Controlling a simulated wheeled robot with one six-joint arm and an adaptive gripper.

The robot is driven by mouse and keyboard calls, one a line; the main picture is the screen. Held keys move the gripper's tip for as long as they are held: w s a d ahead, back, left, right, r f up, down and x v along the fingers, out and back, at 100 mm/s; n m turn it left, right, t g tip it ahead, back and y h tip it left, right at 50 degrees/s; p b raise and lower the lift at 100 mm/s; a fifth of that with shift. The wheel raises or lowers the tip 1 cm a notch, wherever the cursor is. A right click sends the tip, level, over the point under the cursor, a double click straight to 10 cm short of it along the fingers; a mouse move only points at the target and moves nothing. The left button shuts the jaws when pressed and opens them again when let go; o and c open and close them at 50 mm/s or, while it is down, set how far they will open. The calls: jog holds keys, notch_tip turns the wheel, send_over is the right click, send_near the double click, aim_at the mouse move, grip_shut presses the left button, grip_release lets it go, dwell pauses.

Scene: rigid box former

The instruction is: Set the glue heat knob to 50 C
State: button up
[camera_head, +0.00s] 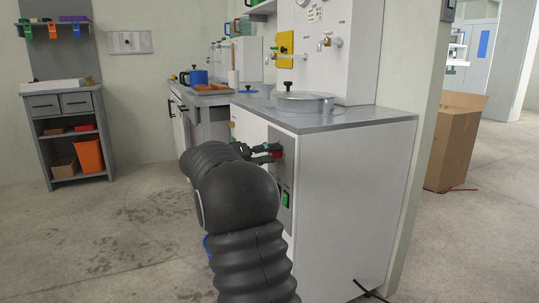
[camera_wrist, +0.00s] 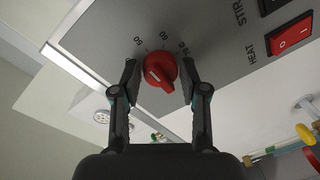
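The red glue heat knob (camera_wrist: 160,70) sits on a grey control panel (camera_wrist: 100,35) in the wrist view, below the printed marks 50, 60 and 70 C, which appear turned over. A pale pointer mark shows on the knob's left side; the exact setting is hard to read. My gripper (camera_wrist: 159,76) has one finger on each side of the knob, with a narrow gap seeming to remain at each side. In the head view my gripper (camera_head: 264,153) is at the cabinet's front panel, and the red knob (camera_head: 276,154) shows partly behind its fingers.
A red rocker switch (camera_wrist: 290,36) labelled HEAT and a black one (camera_wrist: 270,5) near STIR are on the same panel. A green switch (camera_head: 285,200) shows in the head view. A lidded pot (camera_head: 304,105) stands on the counter above. A cardboard box (camera_head: 452,142) is at right.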

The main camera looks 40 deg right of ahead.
jog(key=shift+o, duration=0.7)
jog(key=v, duration=1.2)
